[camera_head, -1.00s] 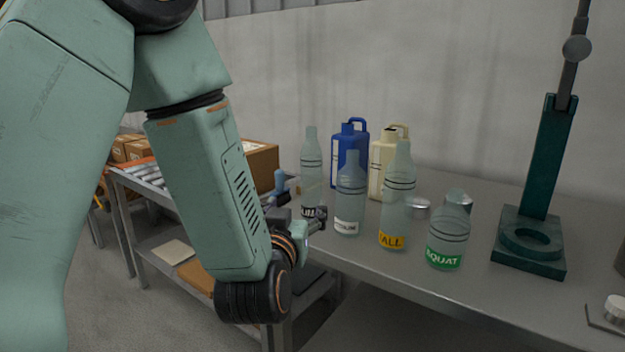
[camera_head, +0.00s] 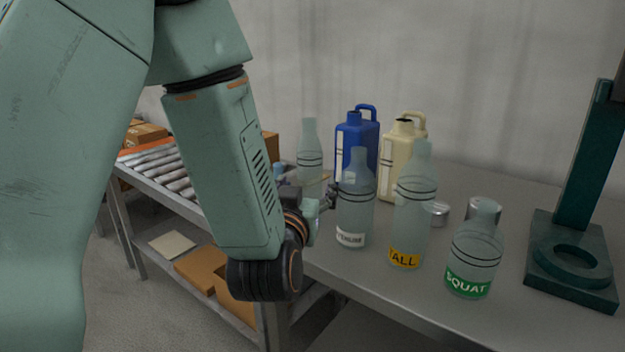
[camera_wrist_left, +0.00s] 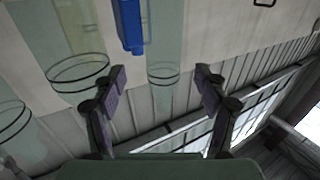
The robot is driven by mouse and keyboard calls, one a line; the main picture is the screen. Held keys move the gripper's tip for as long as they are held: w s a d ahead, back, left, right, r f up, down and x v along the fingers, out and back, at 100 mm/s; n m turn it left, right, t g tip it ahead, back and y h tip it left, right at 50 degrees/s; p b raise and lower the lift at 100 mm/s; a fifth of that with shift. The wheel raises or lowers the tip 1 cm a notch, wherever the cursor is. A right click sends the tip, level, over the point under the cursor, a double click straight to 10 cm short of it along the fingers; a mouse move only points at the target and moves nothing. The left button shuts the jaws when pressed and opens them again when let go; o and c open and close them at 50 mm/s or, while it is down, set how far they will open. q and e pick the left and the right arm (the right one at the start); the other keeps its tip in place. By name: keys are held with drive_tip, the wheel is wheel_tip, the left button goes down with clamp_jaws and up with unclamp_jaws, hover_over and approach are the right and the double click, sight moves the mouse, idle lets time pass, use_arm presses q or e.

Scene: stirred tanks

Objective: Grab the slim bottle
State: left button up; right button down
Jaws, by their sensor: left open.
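The slim bottle (camera_head: 309,152) is clear glass with dark rings and stands upright at the left of the bottle group. Its lower part and label are hidden behind my left gripper (camera_head: 328,198). In the left wrist view my left gripper (camera_wrist_left: 163,82) is open, fingers spread. The slim bottle (camera_wrist_left: 163,100) shows there between and beyond the fingers, upside down in the picture; I cannot tell how far off it is. My right gripper is not in view.
A white-label bottle (camera_head: 355,205) stands close right of my left gripper, then a yellow-label tall bottle (camera_head: 414,215) and a green-label squat bottle (camera_head: 474,255). Behind are a blue jug (camera_head: 358,135) and a cream jug (camera_head: 400,155). A green stand (camera_head: 570,262) is at right.

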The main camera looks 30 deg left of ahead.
sight(307, 176)
use_arm(q)
drive_tip(key=shift+w+a+r, duration=0.2)
drive_tip(key=shift+w+a, duration=0.15)
drive_tip(key=shift+a, duration=0.15)
drive_tip(key=x, duration=0.2)
drive_tip(key=b+x, duration=0.1)
drive_tip(key=x, duration=0.2)
drive_tip(key=shift+d+f, duration=0.25)
drive_tip(key=shift+w+a+r, duration=0.15)
drive_tip(key=shift+w+a, duration=0.1)
drive_tip(key=shift+a, duration=0.05)
drive_tip(key=shift+w, duration=0.3)
drive_tip(key=shift+c, duration=0.3)
drive_tip(key=shift+s, duration=0.2)
drive_tip(key=c, duration=1.2)
